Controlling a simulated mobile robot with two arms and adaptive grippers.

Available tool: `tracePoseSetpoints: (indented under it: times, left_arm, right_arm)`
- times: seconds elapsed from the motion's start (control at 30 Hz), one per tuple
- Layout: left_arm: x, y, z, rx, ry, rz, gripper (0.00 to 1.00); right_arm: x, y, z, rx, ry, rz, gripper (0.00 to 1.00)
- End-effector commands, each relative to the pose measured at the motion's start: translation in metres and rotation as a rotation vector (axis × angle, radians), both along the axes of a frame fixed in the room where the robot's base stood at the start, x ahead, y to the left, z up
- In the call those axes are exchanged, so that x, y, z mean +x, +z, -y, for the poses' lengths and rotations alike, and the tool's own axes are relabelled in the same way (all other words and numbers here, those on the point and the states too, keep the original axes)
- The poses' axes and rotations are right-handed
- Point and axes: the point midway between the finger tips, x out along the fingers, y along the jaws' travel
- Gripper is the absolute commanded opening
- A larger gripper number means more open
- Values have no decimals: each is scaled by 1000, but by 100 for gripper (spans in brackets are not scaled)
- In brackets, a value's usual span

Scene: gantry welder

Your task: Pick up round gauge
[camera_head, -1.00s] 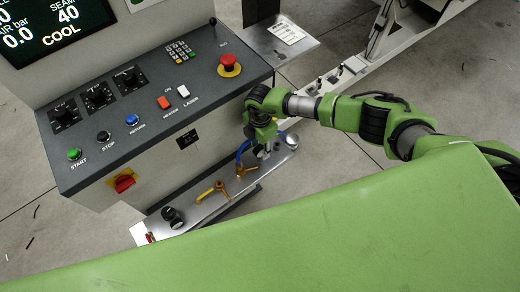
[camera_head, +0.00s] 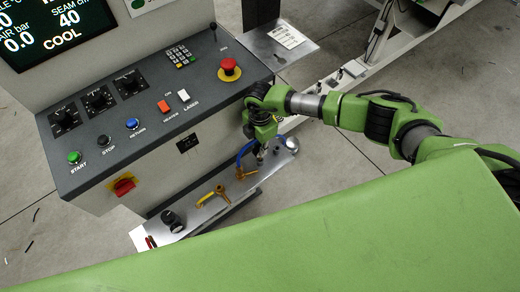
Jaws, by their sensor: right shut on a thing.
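My right gripper (camera_head: 261,151) reaches down over the far right end of a narrow metal shelf (camera_head: 190,220) below the console. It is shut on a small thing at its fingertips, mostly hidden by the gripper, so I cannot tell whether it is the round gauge. A shiny silver round piece (camera_head: 292,145) sits just to the right of the fingers, seemingly apart from them. A black round piece (camera_head: 171,219) stands near the shelf's left end. I cannot tell for sure which round piece is the gauge. My left gripper is out of view.
A yellow-handled piece (camera_head: 213,196) and an orange-brown fitting (camera_head: 242,173) lie on the shelf, with a blue hose (camera_head: 243,153) beside the gripper. The console (camera_head: 150,110) with buttons and a red emergency stop (camera_head: 229,69) overhangs on the left.

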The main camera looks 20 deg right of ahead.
Motion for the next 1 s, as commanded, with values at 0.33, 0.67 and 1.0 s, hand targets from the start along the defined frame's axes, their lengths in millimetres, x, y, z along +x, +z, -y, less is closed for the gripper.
tracePoseSetpoints:
  times: [0.33,0.67,1.0]
  left_arm:
    - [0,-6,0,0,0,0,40]
    - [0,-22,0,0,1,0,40]
    - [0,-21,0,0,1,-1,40]
  right_arm:
    - [-41,60,-25,3,5,2,0]
    - [-100,92,-60,1,3,1,0]
    - [-121,109,-71,-1,0,-1,0]
